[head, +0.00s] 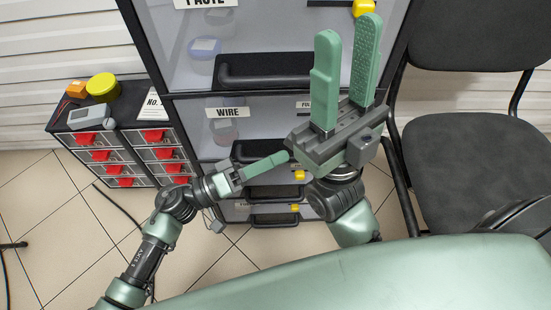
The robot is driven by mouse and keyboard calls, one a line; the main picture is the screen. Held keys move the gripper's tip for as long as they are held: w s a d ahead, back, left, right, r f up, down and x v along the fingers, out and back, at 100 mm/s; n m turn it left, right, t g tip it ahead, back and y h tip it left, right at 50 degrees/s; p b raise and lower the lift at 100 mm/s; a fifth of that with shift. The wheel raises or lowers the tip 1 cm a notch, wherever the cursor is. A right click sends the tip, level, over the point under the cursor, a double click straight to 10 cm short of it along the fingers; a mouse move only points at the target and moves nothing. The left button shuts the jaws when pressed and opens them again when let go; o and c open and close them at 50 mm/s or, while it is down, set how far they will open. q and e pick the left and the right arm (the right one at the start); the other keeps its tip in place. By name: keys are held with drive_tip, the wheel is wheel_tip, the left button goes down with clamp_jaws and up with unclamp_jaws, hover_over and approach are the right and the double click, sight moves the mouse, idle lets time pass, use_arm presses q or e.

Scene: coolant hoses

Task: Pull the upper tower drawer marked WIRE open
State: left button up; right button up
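The drawer marked WIRE (192,128) has a translucent front in the grey tower, below the drawer marked PASTE (180,61). It looks flush with the tower. Its black handle (244,149) is partly hidden behind my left gripper and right gripper. My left gripper (281,158) points right across the handle's lower edge; its fingers show edge-on as one, so I cannot tell its opening or whether it touches the handle. My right gripper (348,50) points up at the tower's right side, its two green fingers apart with nothing between them.
More drawers with black handles (274,220) and yellow tags (299,175) lie lower down. A small red-drawer cabinet (128,158) stands at left, with a yellow round tub (103,86) on top. A black chair (455,150) stands close at right. Tiled floor (55,225) is free at lower left.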

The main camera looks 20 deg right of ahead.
use_arm(q)
drive_tip(key=shift+d+r, duration=0.1)
clamp_jaws()
idle(1.4)
